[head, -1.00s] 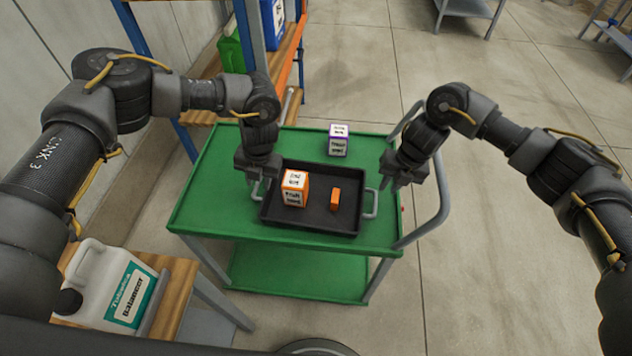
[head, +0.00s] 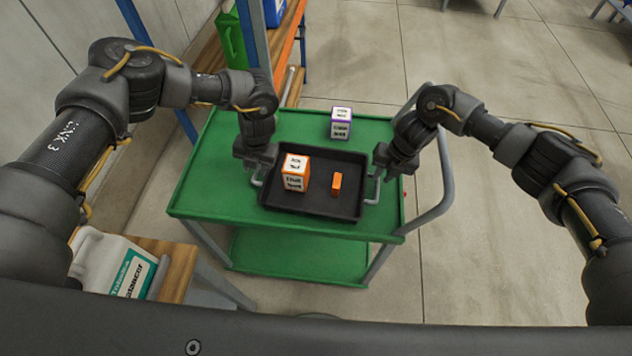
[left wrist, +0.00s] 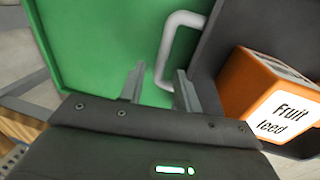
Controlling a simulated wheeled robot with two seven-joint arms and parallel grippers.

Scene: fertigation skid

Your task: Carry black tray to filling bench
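The black tray (head: 315,208) lies flat on the green cart (head: 215,185), with a grey handle at each side. It holds an orange-and-white "Fruit feed" box (head: 295,176) and a small orange block (head: 336,184). My left gripper (head: 257,172) is at the left handle. In the left wrist view its fingers (left wrist: 160,75) are apart, and part of the handle (left wrist: 168,45) shows between and beyond them. Whether they touch it I cannot tell. My right gripper (head: 379,172) is just above the right handle (head: 374,190), its fingers seemingly apart and partly hidden.
A purple-and-white box (head: 341,123) stands on the cart behind the tray. The cart's push rail (head: 446,190) is at the right. A shelf rack with a green container (head: 229,38) stands behind left. A white jug (head: 112,265) sits on a wooden surface at lower left. Floor at right is clear.

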